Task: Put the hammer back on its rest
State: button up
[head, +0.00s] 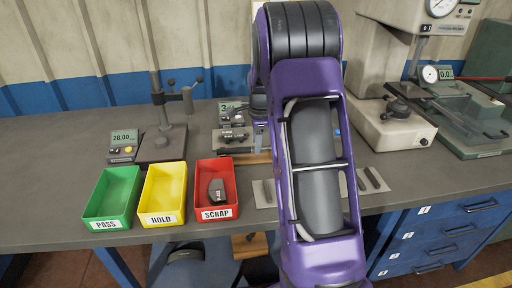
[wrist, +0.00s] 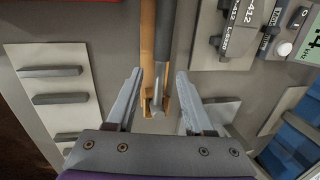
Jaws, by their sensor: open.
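My gripper (wrist: 158,74) is open in the wrist view, with one finger on each side of a slim grey metal shaft (wrist: 158,92). The shaft runs into a thick dark grip (wrist: 176,30), and together they look like the hammer. A light wooden strip (wrist: 148,40), apparently the rest, lies along its left side and shows around the shaft's lower end. Whether the hammer is seated in the wood or beside it, I cannot tell. In the head view a dark bar (head: 237,151) lies by a wooden strip (head: 256,158); my arm hides the gripper's fingertips.
Green (head: 110,199), yellow (head: 163,195) and red (head: 216,190) bins stand at the front left; the red one holds a dark part. A pale plate with dark bars (wrist: 58,95) lies left in the wrist view. Gauges (head: 395,110) stand at right.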

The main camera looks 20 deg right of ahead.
jog(key=w+p+v, duration=0.1)
jog(key=p+v, duration=0.7)
jog(key=v, duration=1.2)
jog(key=shift+w+r, duration=0.2)
jog(key=shift+r, duration=0.3)
dwell(0.8)
